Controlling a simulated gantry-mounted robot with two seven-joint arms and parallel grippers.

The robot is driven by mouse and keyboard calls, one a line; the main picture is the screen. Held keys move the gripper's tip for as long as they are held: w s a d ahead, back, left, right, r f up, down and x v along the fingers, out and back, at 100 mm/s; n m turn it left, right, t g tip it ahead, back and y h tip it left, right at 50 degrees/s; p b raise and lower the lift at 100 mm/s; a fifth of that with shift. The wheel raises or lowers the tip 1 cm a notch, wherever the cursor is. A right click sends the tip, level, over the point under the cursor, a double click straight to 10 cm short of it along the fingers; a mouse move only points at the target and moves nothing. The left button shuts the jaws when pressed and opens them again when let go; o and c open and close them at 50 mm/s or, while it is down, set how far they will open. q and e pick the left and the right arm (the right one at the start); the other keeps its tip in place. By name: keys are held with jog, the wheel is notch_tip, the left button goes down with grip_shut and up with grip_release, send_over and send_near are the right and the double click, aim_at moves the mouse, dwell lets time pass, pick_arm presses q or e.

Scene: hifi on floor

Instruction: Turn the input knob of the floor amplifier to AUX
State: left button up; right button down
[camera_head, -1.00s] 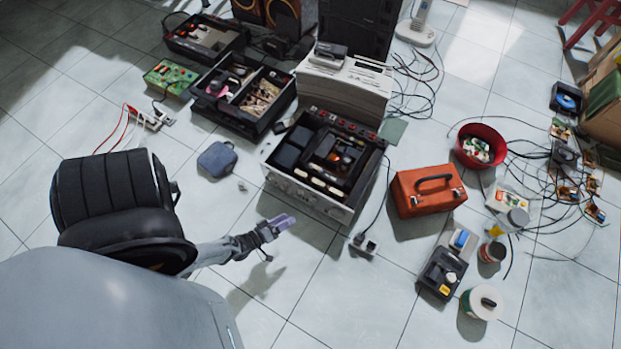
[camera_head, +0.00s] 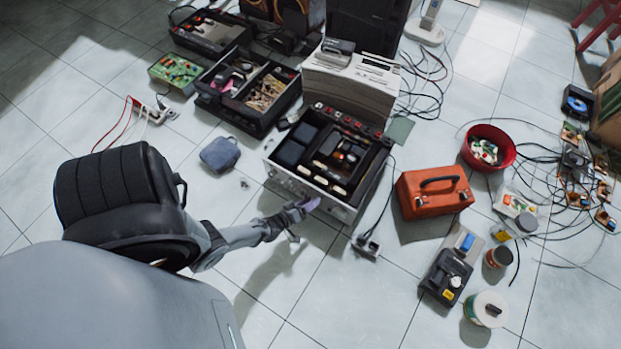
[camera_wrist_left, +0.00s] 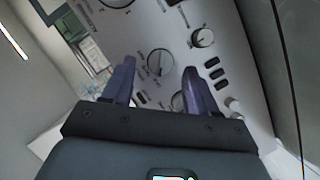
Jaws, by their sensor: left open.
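The floor amplifier (camera_head: 357,204) stands open-topped in the middle of the head view, its silver front panel facing my left arm. In the left wrist view the panel shows several round knobs, among them a larger knob (camera_wrist_left: 160,62) with a pointer line and markings around it. Another knob (camera_wrist_left: 178,101) is partly hidden by a finger. The lettering is too small to read, so I cannot tell which is the input knob. My right gripper is not in view.
An orange toolbox (camera_head: 433,204) stands right of the amplifier, with a power socket (camera_head: 366,246) on the floor between. A blue pouch (camera_head: 220,155) and a black parts case (camera_head: 247,92) lie to the left.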

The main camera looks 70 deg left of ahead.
pick_arm(q)
jog(key=shift+w+a+f, duration=0.15)
jog(key=shift+w, duration=0.2)
jog(key=c, duration=1)
jog(key=shift+c, duration=0.2)
